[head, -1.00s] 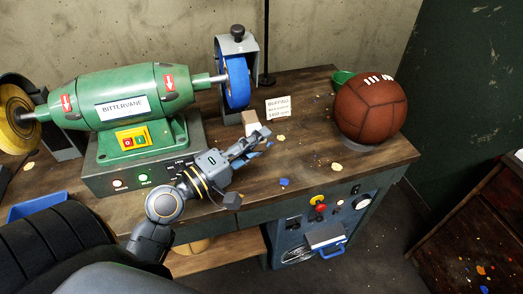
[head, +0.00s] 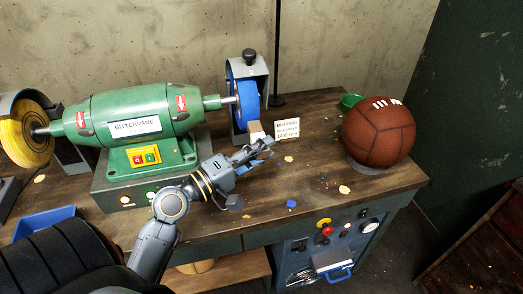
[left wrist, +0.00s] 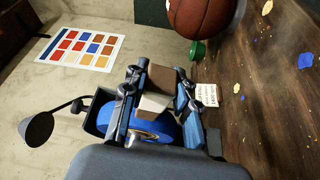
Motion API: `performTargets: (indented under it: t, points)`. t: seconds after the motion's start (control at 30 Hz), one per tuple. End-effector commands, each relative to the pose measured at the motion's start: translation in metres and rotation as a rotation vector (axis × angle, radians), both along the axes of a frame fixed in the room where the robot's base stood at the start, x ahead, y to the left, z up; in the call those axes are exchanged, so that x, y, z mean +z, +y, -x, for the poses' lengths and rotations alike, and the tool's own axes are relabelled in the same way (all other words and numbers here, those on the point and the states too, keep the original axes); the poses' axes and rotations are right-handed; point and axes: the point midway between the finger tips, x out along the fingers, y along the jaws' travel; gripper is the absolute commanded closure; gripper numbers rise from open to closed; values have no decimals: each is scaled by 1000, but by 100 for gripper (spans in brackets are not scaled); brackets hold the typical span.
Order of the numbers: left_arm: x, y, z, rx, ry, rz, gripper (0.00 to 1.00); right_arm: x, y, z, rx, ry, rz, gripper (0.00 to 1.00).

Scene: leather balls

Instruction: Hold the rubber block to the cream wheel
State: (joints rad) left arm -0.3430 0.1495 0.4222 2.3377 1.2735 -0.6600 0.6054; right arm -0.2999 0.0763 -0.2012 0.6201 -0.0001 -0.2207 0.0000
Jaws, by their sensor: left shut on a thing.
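My left gripper (head: 262,146) is shut on the rubber block (head: 256,129), a small tan and pale block. The block also shows between the fingers in the left wrist view (left wrist: 158,80). It is at the lower front of the blue wheel (head: 249,103), very close to it; whether they touch I cannot tell. The blue wheel is behind the block in the left wrist view (left wrist: 165,127). A yellow wheel (head: 25,135) is on the other end of the green grinder (head: 135,115). No wheel looks clearly cream. My right gripper is not in view.
A brown leather ball (head: 379,132) sits on a ring at the bench's right. A buffing sign (head: 286,130) stands close to the gripper, with a green bowl (head: 350,101) behind. A blue tray (head: 42,222) is at left. The bench front (head: 290,200) is mostly clear.

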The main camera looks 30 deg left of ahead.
Motion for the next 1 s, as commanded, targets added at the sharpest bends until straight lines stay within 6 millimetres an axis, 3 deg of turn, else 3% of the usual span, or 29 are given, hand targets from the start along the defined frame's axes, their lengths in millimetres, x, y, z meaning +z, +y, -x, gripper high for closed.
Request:
performTargets:
  t: [1.0]
  points:
    - [2, 8, -7, 0, 0, -1, 100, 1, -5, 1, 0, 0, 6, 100]
